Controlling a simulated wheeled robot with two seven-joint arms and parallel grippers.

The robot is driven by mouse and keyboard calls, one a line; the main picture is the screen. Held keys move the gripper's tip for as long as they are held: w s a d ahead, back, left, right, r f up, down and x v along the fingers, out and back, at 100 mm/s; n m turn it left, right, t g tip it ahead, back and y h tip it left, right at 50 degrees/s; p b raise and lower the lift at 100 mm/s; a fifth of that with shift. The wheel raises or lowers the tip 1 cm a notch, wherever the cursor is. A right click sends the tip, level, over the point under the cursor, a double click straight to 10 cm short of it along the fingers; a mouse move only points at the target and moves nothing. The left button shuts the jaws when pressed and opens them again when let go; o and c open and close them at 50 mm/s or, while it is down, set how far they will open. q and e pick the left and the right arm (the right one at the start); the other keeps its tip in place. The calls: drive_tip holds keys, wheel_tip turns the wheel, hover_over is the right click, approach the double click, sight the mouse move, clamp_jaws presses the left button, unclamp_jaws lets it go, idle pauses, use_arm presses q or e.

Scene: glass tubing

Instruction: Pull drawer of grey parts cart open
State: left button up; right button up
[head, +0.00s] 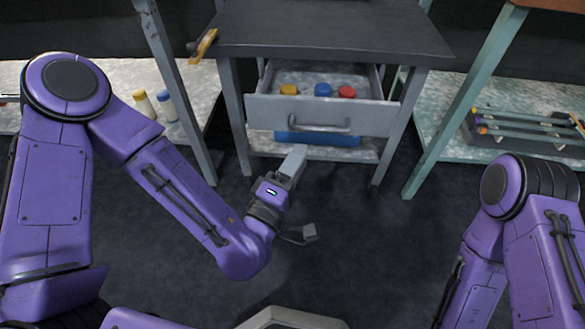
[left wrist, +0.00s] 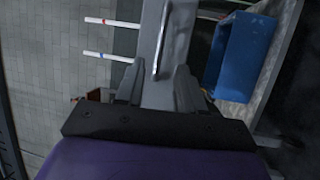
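The grey parts cart (head: 330,30) stands ahead with a dark top. Its drawer (head: 262,113) is pulled out, with its inside showing. A yellow, a blue and a red round-topped item lie in it. The bar handle (head: 320,128) is on the drawer front; it also shows in the left wrist view (left wrist: 162,45). My left gripper (head: 298,152) is just below and in front of the handle, apart from it in the head view. In the left wrist view its two fingers (left wrist: 158,80) are spread with nothing held between them. My right gripper is out of view.
A blue bin (head: 318,139) sits on the cart's lower shelf; it shows in the left wrist view (left wrist: 233,60). A bench with bottles (head: 145,104) is on the left. A green-framed bench (head: 450,110) with a rack of tubes (head: 530,128) is on the right. Floor before the cart is clear.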

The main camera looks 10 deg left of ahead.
use_arm(q)
drive_tip(key=p+v, duration=0.3)
drive_tip(key=shift+d, duration=0.1)
idle(0.4)
